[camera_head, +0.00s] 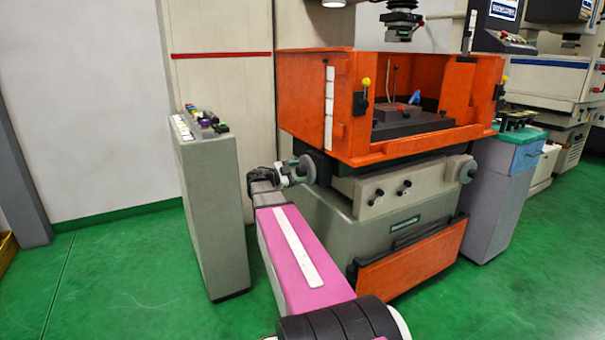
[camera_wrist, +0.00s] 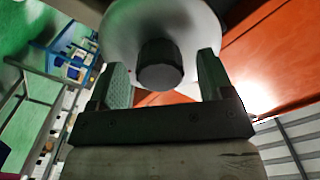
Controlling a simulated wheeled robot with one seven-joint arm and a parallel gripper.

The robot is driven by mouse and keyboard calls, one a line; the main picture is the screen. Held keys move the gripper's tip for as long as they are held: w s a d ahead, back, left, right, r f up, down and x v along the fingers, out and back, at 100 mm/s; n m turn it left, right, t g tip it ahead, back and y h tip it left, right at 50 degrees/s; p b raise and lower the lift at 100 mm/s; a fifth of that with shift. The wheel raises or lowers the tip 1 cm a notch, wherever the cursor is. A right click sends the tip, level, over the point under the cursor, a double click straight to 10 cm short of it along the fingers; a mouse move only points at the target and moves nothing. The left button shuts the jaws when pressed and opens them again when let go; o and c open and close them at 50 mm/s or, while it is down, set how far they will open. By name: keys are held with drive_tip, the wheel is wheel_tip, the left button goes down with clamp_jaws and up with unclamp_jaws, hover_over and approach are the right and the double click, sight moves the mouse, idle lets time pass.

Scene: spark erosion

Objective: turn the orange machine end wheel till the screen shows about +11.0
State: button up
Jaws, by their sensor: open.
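The orange machine (camera_head: 300,88) stands in the middle of the head view. Its end wheel is on the machine's left side, where a dark round part (camera_head: 320,164) shows behind my gripper (camera_head: 300,171). In the wrist view the wheel is a pale disc (camera_wrist: 118,32) with a dark round knob (camera_wrist: 160,66) at its middle. My gripper (camera_wrist: 164,66) is open, with one finger on each side of the knob. I see gaps beside the knob; contact with the disc behind cannot be told. A screen (camera_head: 503,9) at the upper right is too small to read.
A grey cabinet (camera_head: 213,215) with buttons on top stands close left of my arm. A second round wheel (camera_head: 467,172) is on the machine's front right. An orange panel (camera_head: 412,257) juts out low in front. Green floor is free at the left and front right.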

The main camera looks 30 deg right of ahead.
drive_tip(key=a, duration=1)
drive_tip(key=shift+s+a, duration=0.2)
drive_tip(key=shift+a, duration=0.05)
idle(0.4)
idle(0.4)
drive_tip(key=s+a+f+n+y, duration=0.35)
drive_tip(key=f+n, duration=0.25)
drive_tip(key=f, duration=0.3)
drive_tip(key=s+a+f+n+y, duration=0.2)
drive_tip(key=s+f+n+y, duration=0.3)
drive_tip(key=f+n, duration=0.25)
drive_tip(key=s+a+f+n+y, duration=0.9)
drive_tip(key=s+a+f+n, duration=0.1)
drive_tip(key=a+f+n, duration=0.1)
drive_tip(key=shift+a+n+g, duration=0.3)
drive_tip(key=shift+a+n, duration=0.45)
drive_tip(key=shift+a, duration=0.5)
drive_tip(key=shift+f+y, duration=0.1)
drive_tip(key=shift+y, duration=0.15)
